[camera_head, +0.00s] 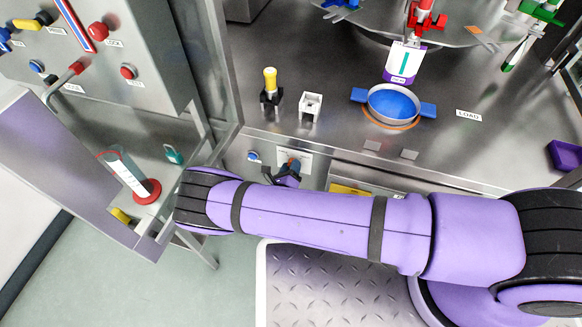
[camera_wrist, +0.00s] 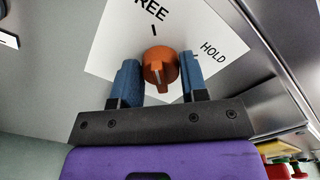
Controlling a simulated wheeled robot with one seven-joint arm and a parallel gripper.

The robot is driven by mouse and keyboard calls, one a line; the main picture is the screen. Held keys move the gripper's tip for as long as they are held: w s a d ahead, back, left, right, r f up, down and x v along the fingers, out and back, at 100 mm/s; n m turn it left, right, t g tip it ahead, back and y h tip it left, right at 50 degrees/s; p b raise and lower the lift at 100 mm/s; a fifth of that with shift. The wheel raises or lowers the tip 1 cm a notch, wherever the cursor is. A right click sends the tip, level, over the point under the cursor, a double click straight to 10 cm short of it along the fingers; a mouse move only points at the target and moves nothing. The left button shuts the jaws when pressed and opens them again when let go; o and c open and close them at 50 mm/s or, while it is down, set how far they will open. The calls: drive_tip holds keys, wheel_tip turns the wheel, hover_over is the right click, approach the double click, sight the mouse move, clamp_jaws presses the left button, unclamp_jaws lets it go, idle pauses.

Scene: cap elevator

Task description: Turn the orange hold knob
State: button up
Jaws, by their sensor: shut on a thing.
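The orange hold knob (camera_wrist: 160,67) sits on a white plate (camera_wrist: 120,45) in the wrist view. The plate carries a word ending in "REE" at upper left and "HOLD" at right, with a short black tick above the knob. The knob's light pointer line runs up and down. My gripper (camera_wrist: 160,80) has its blue fingers on either side of the knob, shut on it. In the head view my gripper (camera_head: 288,172) is at the cabinet front, and the knob (camera_head: 294,163) is mostly hidden behind it.
A blue button (camera_head: 253,156) sits left of the plate. Above, the steel worktop holds a yellow-topped plunger (camera_head: 270,88), a white block (camera_head: 311,106) and a blue bowl (camera_head: 393,104). A steel control panel (camera_head: 100,60) and a shelf with a red-based cylinder (camera_head: 130,178) stand at left.

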drive_tip(key=o, duration=0.9)
drive_tip(key=v, duration=1.1)
